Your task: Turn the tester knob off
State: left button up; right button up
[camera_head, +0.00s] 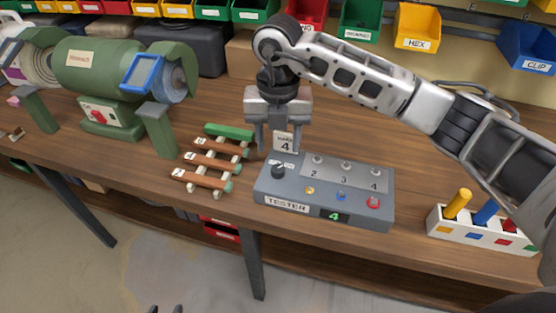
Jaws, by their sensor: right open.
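The grey tester (325,194) sits on the workbench. Its dark round knob (278,171) is at the left of its top, beside sockets marked 2, 3 and 4. Its front display (334,216) shows a green 4. Yellow, blue and red parts sit along its top front. A white card (284,141) with a 4 stands near the knob. My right gripper (283,150) is open, pointing down just above and behind the knob, its fingers on either side of the card in this view. My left gripper (165,308) shows only two separated dark tips at the bottom edge.
A rack of brown cylinders (208,163) lies left of the tester. A green bench grinder (102,75) stands further left. A white holder (480,232) with yellow, blue and red pegs is at the right. Coloured bins (417,27) line the back.

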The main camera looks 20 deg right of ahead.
aim_at(278, 170)
notch_tip(278, 170, down, 7)
jog(key=shift+f+p, duration=0.15)
jog(key=shift+p, duration=0.2)
jog(key=c, duration=1)
